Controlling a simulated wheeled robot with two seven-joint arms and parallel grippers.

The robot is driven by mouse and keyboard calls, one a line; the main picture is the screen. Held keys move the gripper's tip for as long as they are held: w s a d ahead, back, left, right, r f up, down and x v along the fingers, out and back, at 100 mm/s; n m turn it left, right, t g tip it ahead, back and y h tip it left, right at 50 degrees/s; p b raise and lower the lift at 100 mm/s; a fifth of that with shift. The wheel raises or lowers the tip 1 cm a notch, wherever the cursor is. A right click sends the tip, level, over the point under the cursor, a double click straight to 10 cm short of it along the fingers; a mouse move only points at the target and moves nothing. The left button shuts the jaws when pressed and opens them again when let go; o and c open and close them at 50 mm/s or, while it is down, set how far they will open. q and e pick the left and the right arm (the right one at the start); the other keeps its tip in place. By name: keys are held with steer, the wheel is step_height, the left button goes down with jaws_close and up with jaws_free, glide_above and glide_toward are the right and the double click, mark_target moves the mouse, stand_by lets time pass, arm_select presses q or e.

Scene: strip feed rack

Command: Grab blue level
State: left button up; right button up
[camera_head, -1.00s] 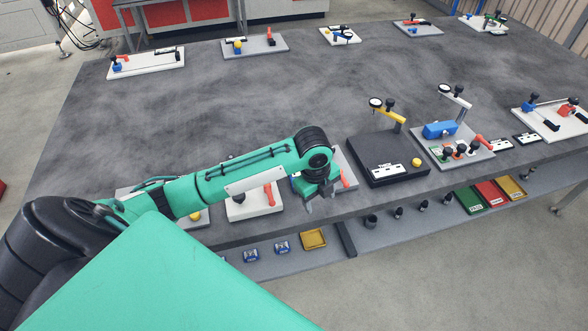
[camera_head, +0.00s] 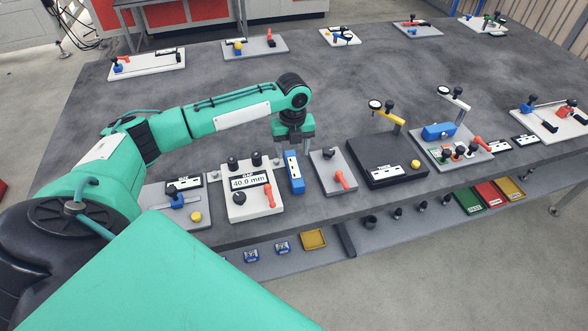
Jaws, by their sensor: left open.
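The blue level (camera_head: 296,184), a narrow blue block with a white label strip, is on the table between a white plate and a grey plate. Its far end shows just below my left gripper (camera_head: 294,147). My left gripper points down with its fingers apart, above or just behind the level's far end. I cannot tell whether the level's end is between the fingers. My right gripper is not in view.
The white plate (camera_head: 236,209) with black knobs and a "40.0 mm" label is left of the level. The grey plate (camera_head: 329,184) with a red handle is right of it, then a black box (camera_head: 385,173). The middle of the table (camera_head: 200,85) is clear.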

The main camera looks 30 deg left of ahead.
mark_target(294, 167)
arm_select(q)
steer(key=shift+f, duration=0.9)
steer(key=f, duration=0.1)
steer(key=f+p, duration=0.1)
steer(key=f, duration=0.1)
steer(key=f+p, duration=0.1)
steer(key=shift+s+d+f, duration=0.35)
steer(key=shift+d, duration=0.05)
steer(key=shift+f, duration=0.35)
steer(key=c, duration=1.2)
jaws_close()
steer(key=shift+w+r, duration=0.1)
steer(key=shift+r, duration=0.05)
